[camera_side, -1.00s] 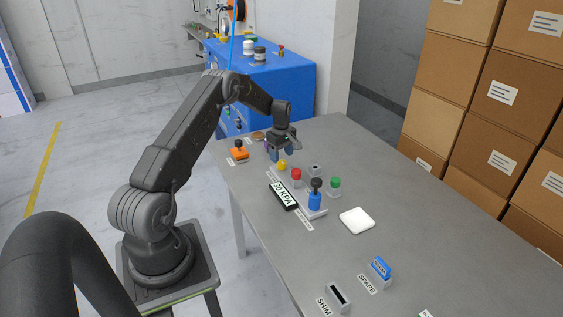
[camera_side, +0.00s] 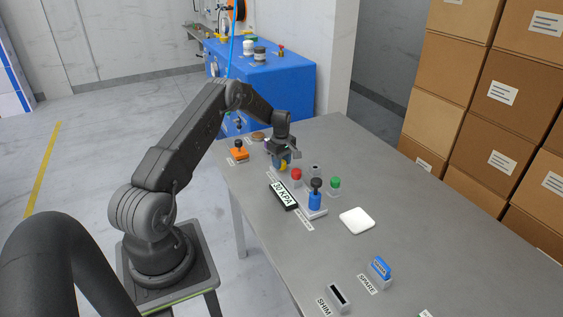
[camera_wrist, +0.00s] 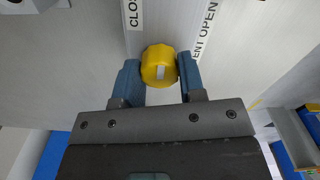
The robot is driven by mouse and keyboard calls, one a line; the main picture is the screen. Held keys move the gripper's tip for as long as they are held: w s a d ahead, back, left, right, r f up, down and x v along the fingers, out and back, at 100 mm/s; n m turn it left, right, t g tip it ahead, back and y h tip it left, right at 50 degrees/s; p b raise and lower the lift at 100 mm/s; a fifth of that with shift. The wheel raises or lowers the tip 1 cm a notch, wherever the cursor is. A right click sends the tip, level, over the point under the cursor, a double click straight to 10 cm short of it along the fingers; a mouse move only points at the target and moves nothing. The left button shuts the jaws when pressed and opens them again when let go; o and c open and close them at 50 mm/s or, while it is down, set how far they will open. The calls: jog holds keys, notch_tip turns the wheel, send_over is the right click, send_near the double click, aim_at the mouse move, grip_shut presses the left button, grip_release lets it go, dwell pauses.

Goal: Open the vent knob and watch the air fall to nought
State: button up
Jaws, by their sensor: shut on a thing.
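The yellow vent knob (camera_side: 284,165) stands at the far end of the panel in the side view. In the wrist view the knob (camera_wrist: 159,66) has a pale mark on its top, running roughly up and down the picture. My gripper (camera_wrist: 159,75) is shut on the knob, with one blue finger on each side; it also shows in the side view (camera_side: 281,161). Labels reading "CLOS", cut off, and "ENT OPEN", partly cut off, lie on either side beyond the knob. The display (camera_side: 284,195) reads 30 KPA.
A red button (camera_side: 296,174), a green button (camera_side: 335,183) and a blue part with a dark knob (camera_side: 315,199) stand close by. An orange block with a dark knob (camera_side: 239,153) is to the left. A white pad (camera_side: 357,220) lies on the right.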

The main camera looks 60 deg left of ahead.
jog(key=shift+c, duration=1.2)
jog(key=shift+m, duration=0.4)
jog(key=m, duration=0.3)
jog(key=shift+m, duration=0.4)
jog(key=m, duration=0.9)
jog(key=shift+m, duration=2.2)
